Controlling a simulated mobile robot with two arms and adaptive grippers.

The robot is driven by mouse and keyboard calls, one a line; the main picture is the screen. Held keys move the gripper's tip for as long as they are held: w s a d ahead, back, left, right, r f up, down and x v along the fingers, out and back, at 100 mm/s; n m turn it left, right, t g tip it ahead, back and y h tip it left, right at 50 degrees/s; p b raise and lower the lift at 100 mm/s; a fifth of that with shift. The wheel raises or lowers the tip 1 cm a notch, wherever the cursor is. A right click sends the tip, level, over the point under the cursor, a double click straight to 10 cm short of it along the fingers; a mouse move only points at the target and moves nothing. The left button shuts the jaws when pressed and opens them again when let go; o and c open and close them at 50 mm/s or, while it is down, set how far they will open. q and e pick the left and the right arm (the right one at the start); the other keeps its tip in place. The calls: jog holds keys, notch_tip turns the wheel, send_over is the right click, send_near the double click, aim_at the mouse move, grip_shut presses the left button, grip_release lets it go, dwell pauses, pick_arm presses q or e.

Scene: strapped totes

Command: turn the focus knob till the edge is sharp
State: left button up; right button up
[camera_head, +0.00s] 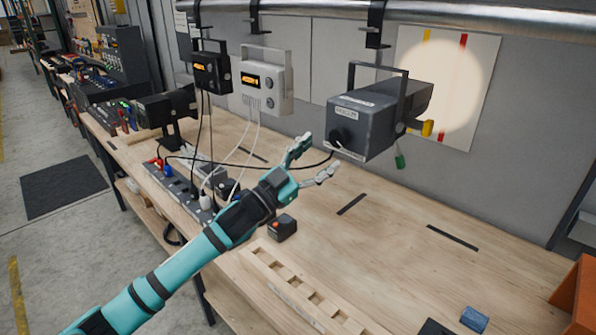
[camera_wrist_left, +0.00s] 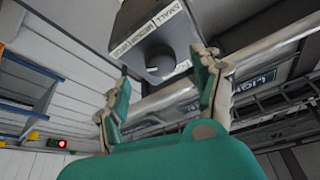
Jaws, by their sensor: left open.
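A dark grey spotlight (camera_head: 362,122) hangs from the overhead pipe. A round dark knob (camera_head: 341,137) sits on its rear face; the wrist view shows this knob (camera_wrist_left: 160,59) beyond my fingertips, under a label starting "SMALL". A yellow handle (camera_head: 426,128) and a green tag (camera_head: 400,162) show at the lamp's far side. A pale light disc (camera_head: 445,85) with a soft edge falls on the white board (camera_head: 458,139). My left gripper (camera_head: 318,156) is open and empty, a little short of the knob, its fingers pointing toward it. My right gripper is not in view.
Two hanging boxes, one black (camera_head: 211,68) and one grey (camera_head: 266,82), trail cables to a power strip (camera_head: 178,188). A black cable runs behind my gripper to the spotlight. A slotted wooden rack (camera_head: 300,293) and a blue block (camera_head: 474,318) lie in front. The bench's right middle is mostly clear.

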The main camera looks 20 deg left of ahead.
aim_at(336, 140)
pick_arm(q)
jog(key=v, duration=0.7)
jog(key=shift+s, duration=0.2)
dwell(0.6)
jog(key=s+d+r+n+g+y+b, duration=0.1)
jog(key=s+r+n+g+y+b, duration=0.1)
jog(key=s+r+n+y+b, duration=0.45)
jog(key=shift+n+h, duration=0.35)
jog(key=shift+n, duration=0.2)
jog(key=p+x, duration=0.2)
jog(key=x, duration=0.3)
jog(key=f+p+x, duration=0.1)
jog(key=p+x, duration=0.2)
jog(key=x, duration=0.3)
jog(key=p+x, duration=0.3)
jog(key=x, duration=0.2)
jog(key=shift+w+d+f, duration=0.1)
jog(key=shift+d+f, duration=0.15)
jog(key=shift+w+d+f, duration=0.1)
jog(key=shift+w+d, duration=0.05)
jog(key=shift+w, duration=0.3)
